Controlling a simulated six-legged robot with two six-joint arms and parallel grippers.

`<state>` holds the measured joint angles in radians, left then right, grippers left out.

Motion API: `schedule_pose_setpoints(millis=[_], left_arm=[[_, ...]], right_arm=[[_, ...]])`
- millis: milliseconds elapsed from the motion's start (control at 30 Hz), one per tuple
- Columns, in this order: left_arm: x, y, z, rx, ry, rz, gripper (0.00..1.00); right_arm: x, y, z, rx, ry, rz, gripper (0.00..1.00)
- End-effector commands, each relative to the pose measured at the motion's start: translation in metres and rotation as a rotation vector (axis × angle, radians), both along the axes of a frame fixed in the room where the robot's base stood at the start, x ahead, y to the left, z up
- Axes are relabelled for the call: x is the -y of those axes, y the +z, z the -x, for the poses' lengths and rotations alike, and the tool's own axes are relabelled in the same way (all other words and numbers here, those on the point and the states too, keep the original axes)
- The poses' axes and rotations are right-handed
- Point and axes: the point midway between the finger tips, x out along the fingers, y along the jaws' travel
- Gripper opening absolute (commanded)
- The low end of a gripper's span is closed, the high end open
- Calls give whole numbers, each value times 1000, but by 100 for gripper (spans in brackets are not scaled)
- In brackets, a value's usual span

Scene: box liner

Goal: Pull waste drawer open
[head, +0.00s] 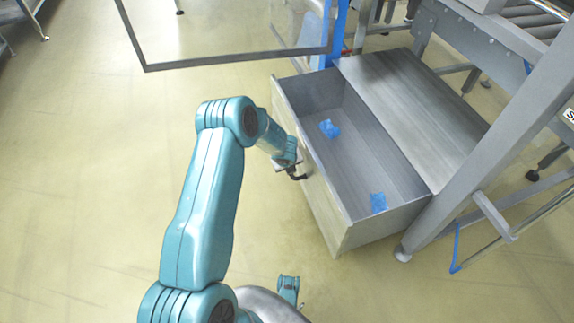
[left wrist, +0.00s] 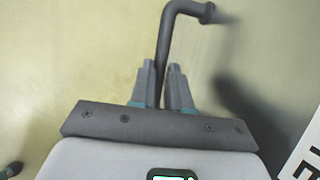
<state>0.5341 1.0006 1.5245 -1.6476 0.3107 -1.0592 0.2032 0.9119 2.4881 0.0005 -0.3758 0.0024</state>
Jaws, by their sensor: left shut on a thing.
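The waste drawer (head: 345,213) is a grey box that stands pulled out from its cabinet, its inside open to view. Its front panel faces left toward my left arm. My left gripper (head: 291,168) is at the drawer front, at the dark handle (head: 299,177). In the left wrist view, the fingers of the left gripper (left wrist: 161,85) sit on both sides of the dark bent bar of the handle (left wrist: 166,38), shut on it. Two blue scraps, one farther back (head: 330,129) and one nearer (head: 378,203), lie in the drawer.
The grey cabinet top (head: 410,110) is right of the drawer. A metal frame leg (head: 490,150) and a roller conveyor (head: 525,25) stand at the right. A framed panel (head: 235,57) hangs at the top. Floor at left is clear.

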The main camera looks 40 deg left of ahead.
Motion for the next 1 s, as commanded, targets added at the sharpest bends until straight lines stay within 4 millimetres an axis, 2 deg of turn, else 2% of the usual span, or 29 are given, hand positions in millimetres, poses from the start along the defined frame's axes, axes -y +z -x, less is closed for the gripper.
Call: schedule_pose_setpoints(millis=[433, 467, 500, 533, 833, 1000], left_arm=[[1, 1, -3, 3, -3, -1, 0], [1, 1, -3, 2, -1, -1, 26], [1, 1, -3, 2, -1, -1, 39], [1, 1, -3, 2, -1, -1, 42], [0, 3, 0, 1, 0, -1, 42], [5, 25, 7, 2, -2, -2, 42]], right_arm=[[0, 0, 0, 0, 0, 0, 43], [0, 0, 0, 0, 0, 0, 43], [0, 0, 0, 0, 0, 0, 43], [0, 0, 0, 0, 0, 0, 43], [0, 1, 0, -1, 0, 0, 43], [-1, 8, 4, -13, 1, -2, 43]])
